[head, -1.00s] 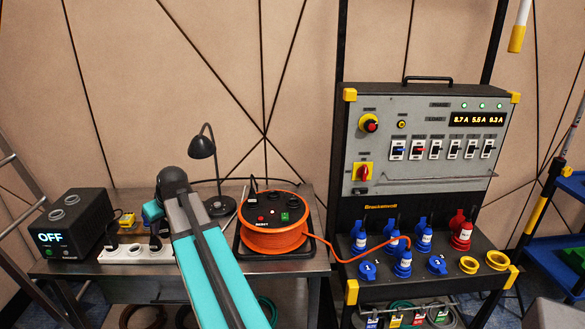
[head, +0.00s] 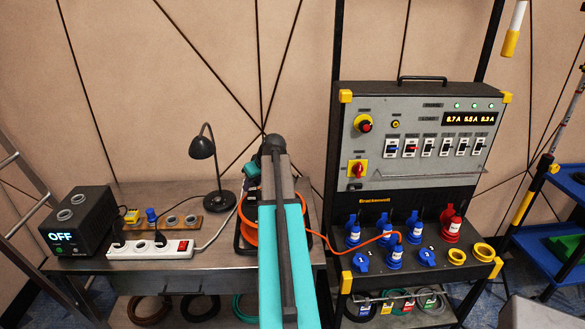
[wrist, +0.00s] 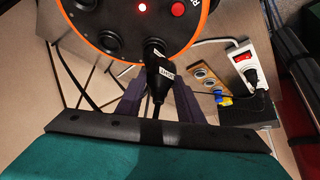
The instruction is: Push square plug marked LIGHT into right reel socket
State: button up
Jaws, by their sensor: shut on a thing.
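The black plug (wrist: 163,75) has a pale label, seemingly reading LIGHT, and shows in the wrist view. My gripper (wrist: 158,92) is shut on it, with one dark finger on each side. The plug's front end meets the rim side of the orange reel's black face, over a round socket. I cannot tell how deep it sits. The reel (wrist: 105,12) has other dark round sockets (wrist: 105,42) to the left in that view. In the head view my arm hides the plug, my gripper and most of the reel (head: 250,232).
A white power strip (head: 180,247) with black plugs and a wooden socket board (head: 189,229) lie on the bench to the left. A desk lamp (head: 203,147) stands behind. The power panel (head: 420,140) stands to the right, with an orange cable (head: 355,245) running to it.

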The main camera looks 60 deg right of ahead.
jog(key=s+d+r+m+p, duration=0.1)
jog(key=s+d+p, duration=0.2)
jog(key=s+d, duration=0.7)
jog(key=shift+d+r, duration=0.25)
jog(key=shift+d, duration=0.45)
jog(key=shift+f, duration=0.15)
jog(key=shift+f+b, duration=1.1)
jog(key=shift+f, duration=1.85)
jog(key=shift+s+f+b, duration=0.1)
jog(key=shift+f+b, duration=0.95)
jog(key=shift+b, duration=0.05)
dwell(0.6)
jog(key=o, duration=1.6)
jog(key=shift+o, duration=0.2)
jog(key=shift+r, duration=0.15)
